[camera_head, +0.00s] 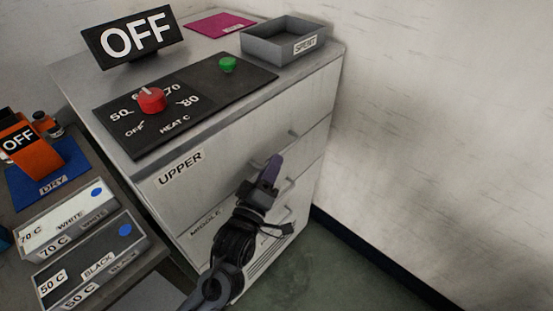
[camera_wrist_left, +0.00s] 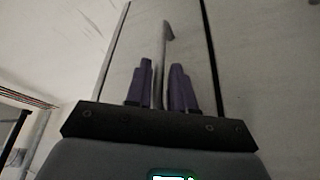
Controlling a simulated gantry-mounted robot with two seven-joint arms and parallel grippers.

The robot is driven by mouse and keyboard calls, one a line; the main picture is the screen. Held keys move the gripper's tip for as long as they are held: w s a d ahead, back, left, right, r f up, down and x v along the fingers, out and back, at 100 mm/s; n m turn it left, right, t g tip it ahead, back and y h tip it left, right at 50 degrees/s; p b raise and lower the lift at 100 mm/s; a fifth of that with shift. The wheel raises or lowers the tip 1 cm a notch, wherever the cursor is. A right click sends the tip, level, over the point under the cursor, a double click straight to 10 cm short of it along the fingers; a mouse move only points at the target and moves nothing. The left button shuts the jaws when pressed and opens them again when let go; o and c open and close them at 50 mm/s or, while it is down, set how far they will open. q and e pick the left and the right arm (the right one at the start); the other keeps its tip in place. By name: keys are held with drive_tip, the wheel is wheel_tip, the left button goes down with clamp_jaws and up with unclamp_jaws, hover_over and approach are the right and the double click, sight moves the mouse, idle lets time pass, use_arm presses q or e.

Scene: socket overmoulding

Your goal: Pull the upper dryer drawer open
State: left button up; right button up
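The upper drawer (camera_head: 230,136) is the top front of the pale grey dryer cabinet, with an "UPPER" label. It looks flush with the cabinet. The far end of its bar handle (camera_head: 294,134) shows past my gripper; the rest is partly hidden. My left gripper (camera_head: 273,167) is at the handle, its purple fingers pointing toward the drawer front. In the left wrist view, the handle (camera_wrist_left: 161,62) runs between the two purple fingers (camera_wrist_left: 162,84). A narrow gap shows beside the right finger, so the fingers look open around the bar. My right gripper is out of view.
The middle drawer (camera_head: 196,214) lies below, partly behind my arm. On top sit a control panel (camera_head: 195,92) with a red knob (camera_head: 151,99), an "OFF" sign (camera_head: 133,41) and a grey tray (camera_head: 270,49). A side table holds labelled boxes (camera_head: 92,262). A wall stands right.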

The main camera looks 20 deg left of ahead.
use_arm(q)
drive_tip(key=shift+b+x, duration=0.35)
drive_tip(key=shift+x, duration=1.25)
clamp_jaws()
